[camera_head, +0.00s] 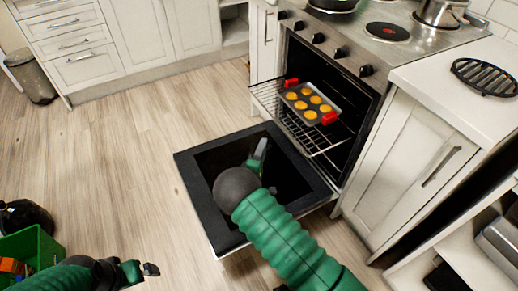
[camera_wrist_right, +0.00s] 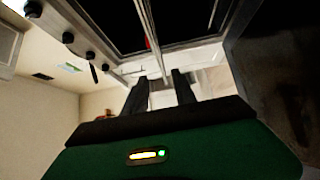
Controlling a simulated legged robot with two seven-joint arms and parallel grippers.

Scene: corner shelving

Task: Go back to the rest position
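My right arm reaches in from the bottom of the head view, and its gripper (camera_head: 261,150) is over the open oven door (camera_head: 205,205). In the right wrist view the two dark fingers (camera_wrist_right: 160,85) stand apart with nothing visible gripped between them. My left gripper (camera_head: 143,270) is low at the left, over the floor; its fingers are too small to read. A dark baking tray (camera_head: 312,101) with several round yellow-orange items and red end handles rests on the pulled-out oven rack (camera_head: 285,117), apart from my right gripper.
The oven (camera_head: 360,100) has its door folded down, and the rack sticks out above it. A counter with a black trivet (camera_head: 485,76) is at the right. A green crate (camera_head: 32,246) stands at the lower left.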

